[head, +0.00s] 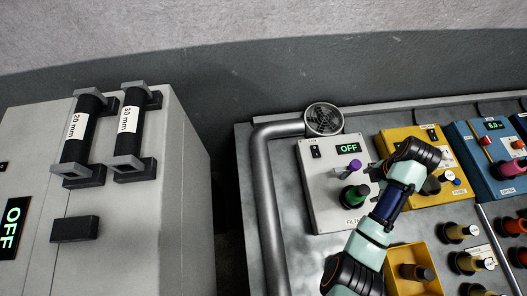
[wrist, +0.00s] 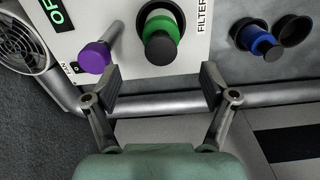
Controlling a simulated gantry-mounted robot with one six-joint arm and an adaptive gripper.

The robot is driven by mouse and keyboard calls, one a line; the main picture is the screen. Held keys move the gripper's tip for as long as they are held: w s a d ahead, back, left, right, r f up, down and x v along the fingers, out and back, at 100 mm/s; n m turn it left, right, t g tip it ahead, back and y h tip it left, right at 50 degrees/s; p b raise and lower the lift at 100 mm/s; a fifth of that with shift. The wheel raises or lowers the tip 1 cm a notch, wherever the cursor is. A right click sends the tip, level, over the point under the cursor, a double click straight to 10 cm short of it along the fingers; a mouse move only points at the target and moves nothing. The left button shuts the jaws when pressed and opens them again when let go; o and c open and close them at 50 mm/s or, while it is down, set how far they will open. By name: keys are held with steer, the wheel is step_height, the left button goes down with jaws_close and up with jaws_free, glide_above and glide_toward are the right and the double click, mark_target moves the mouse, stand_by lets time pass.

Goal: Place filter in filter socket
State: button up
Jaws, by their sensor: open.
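A white panel (head: 332,205) carries the word FILTER, a lit OFF display (head: 348,148), a purple knob (head: 353,167) and a green-and-black round part (head: 355,194). In the wrist view the green-and-black part (wrist: 161,36) stands beside the FILTER lettering, with the purple knob (wrist: 94,57) to its left. I cannot tell whether this part is the filter, its socket or both. My gripper (wrist: 160,82) is open, its fingers spread wide. Nothing is between its fingertips. The green part appears just beyond the opening. My arm hides part of the bench in the head view.
A round fan grille (head: 324,119) and thick pipe (head: 268,200) border the panel. A blue-and-black round part (wrist: 262,43) sits to the right in the wrist view. A yellow panel (head: 402,150) and blue panel (head: 474,148) stand to the right. A grey cabinet (head: 175,215) stands at left.

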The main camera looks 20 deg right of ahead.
steer(key=w+a+r+m+t+h, duration=0.1)
steer(key=w+a+r+m+t, duration=0.25)
steer(key=w+a, duration=0.4)
steer(key=w+a+r+m+t+h, duration=0.2)
steer(key=w+a+r+m, duration=0.25)
steer(key=a, duration=0.65)
steer(key=s+a+r+m+t+y, duration=0.1)
steer(key=a+r+m+t, duration=0.2)
steer(key=a+r, duration=0.3)
steer(key=s+a+r+m+t+y, duration=0.1)
steer(key=a+r+m+t, duration=0.3)
steer(key=a, duration=1)
step_height(320, 180, up, 4)
steer(key=shift+s+a+f+y, duration=0.2)
steer(key=shift+a+y, duration=0.15)
steer(key=shift+y, duration=0.15)
steer(key=shift+c, duration=0.2)
